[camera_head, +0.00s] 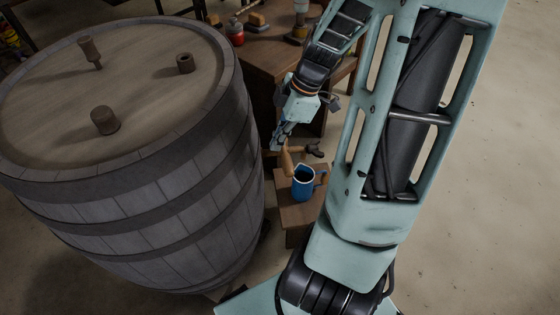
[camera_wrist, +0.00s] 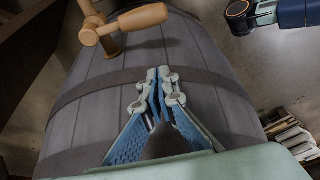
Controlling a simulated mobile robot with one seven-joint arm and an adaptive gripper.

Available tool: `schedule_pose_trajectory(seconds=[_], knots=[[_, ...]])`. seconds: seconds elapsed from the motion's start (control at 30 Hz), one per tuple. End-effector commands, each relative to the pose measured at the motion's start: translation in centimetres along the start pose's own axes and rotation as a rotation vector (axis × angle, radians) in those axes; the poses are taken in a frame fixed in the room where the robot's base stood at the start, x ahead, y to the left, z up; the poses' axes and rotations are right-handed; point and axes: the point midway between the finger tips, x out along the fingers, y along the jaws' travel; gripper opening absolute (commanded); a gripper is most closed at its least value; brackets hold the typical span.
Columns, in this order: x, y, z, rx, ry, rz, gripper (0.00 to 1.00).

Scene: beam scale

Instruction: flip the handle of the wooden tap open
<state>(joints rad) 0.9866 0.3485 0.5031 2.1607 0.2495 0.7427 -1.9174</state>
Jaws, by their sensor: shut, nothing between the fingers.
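The wooden tap (camera_head: 287,161) sticks out from the side of the large barrel (camera_head: 130,170), just above a blue jug (camera_head: 303,187). In the wrist view the tap (camera_wrist: 108,28) is at the upper left, a pale wooden body with a rounded crosspiece; I cannot tell how far its handle is turned. My gripper (camera_head: 276,145) is beside the tap near the barrel wall, partly overlapping it in the head view. In the wrist view my gripper (camera_wrist: 158,78) has its fingertips together, empty, and apart from the tap, over the barrel's staves (camera_wrist: 85,115).
The jug stands on a small wooden stool (camera_head: 294,215). A wooden table (camera_head: 268,62) with bottles and tools is behind. Wooden pegs stand on the barrel's top. Stacked papers or books (camera_wrist: 298,142) lie at lower right in the wrist view. Floor at the right is clear.

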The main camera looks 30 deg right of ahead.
Motion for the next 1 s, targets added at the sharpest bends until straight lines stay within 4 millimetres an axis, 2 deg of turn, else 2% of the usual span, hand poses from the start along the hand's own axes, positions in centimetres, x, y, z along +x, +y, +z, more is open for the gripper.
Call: schedule_pose_trajectory(seconds=[0.13, 0.23, 0.63, 0.8, 1.0], knots=[[0.7, 0.0, 0.0, 0.001, 0.0, -0.001, 0.0], [2.1, 0.0, 0.0, 0.0, 0.001, -0.003, 0.0], [10.6, -0.1, 0.1, 0.0, 0.001, -0.003, 0.0], [9.2, 0.1, 2.6, 0.005, -0.002, 0.003, 0.0], [8.7, 0.1, 3.7, 0.002, -0.001, 0.001, 0.0]])
